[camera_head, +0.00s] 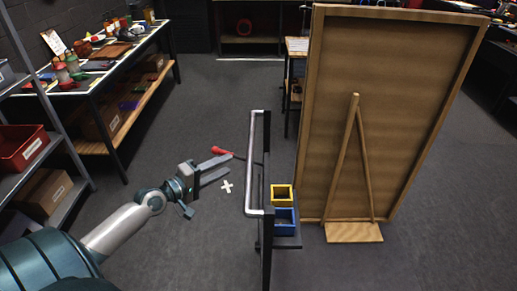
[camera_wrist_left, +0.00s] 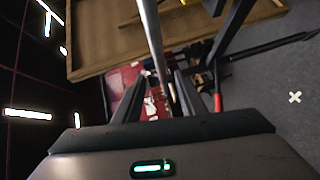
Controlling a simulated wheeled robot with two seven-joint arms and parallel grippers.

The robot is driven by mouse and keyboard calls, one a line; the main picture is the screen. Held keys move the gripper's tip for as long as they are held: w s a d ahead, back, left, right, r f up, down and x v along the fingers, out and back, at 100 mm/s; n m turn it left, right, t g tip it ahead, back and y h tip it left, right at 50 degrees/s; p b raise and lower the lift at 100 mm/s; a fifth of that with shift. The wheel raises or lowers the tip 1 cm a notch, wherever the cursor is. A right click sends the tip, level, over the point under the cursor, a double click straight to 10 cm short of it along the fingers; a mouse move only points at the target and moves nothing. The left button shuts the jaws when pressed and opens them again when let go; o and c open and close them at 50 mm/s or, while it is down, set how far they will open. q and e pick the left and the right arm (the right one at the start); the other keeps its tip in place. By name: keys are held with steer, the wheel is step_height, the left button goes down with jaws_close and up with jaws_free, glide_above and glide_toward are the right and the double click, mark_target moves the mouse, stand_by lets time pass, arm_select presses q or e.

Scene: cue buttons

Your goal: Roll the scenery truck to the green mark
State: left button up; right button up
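The scenery truck carries a tall brown wooden flat (camera_head: 385,115) with a wooden brace behind it. A silver push handle (camera_head: 250,165) stands on a dark frame on its left side. A red-tipped lever (camera_head: 221,151) sticks out left of the frame. My left gripper (camera_head: 224,166) is open and empty, left of the handle and apart from it, fingers toward it. In the left wrist view the silver bar (camera_wrist_left: 154,35) lines up between the open fingers (camera_wrist_left: 160,92). A white cross (camera_head: 226,186) marks the floor near the gripper. No green mark shows. My right gripper is out of view.
A yellow bin (camera_head: 282,192) and a blue bin (camera_head: 285,221) sit on the truck's low shelf. A prop table (camera_head: 93,82) and a shelf with a red crate (camera_head: 22,147) stand at the left. Bare grey floor (camera_head: 205,100) lies between them and the truck.

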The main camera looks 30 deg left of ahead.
arm_select(q)
steer(key=p+x, duration=0.2)
steer(key=x, duration=1.4)
steer(key=shift+d, duration=0.1)
jaws_close()
